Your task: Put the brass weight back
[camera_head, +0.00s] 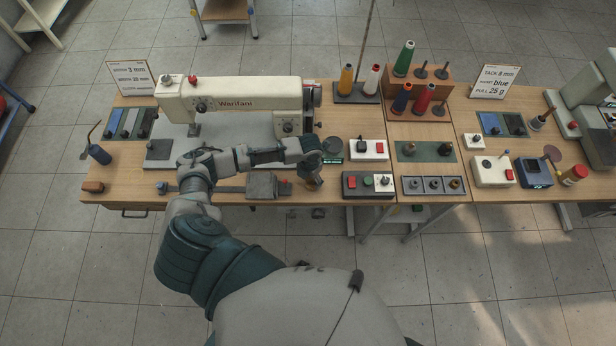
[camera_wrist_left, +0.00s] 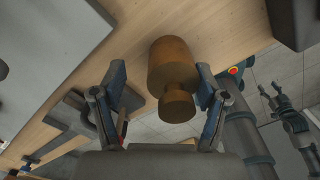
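The brass weight (camera_wrist_left: 175,75) is a stout cylinder with a narrower neck and knob, large in the left wrist view. Its knob end points toward my left gripper (camera_wrist_left: 160,82). The gripper's two fingers stand spread on either side of it, with a clear gap at the left finger. In the head view my left gripper (camera_head: 308,165) is above the weight (camera_head: 313,181) near the table's front edge, and partly hides it. I cannot tell whether the weight rests on the table. My right gripper (camera_wrist_left: 284,108) hangs apart at the right of the wrist view, its fingers spread and empty.
A sewing machine (camera_head: 240,97) stands behind the gripper. Right of it are a white switch box (camera_head: 368,149), a dark button box (camera_head: 355,190) and a grey tray (camera_head: 407,190) with several small round pieces. A grey block (camera_head: 262,186) lies to the left.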

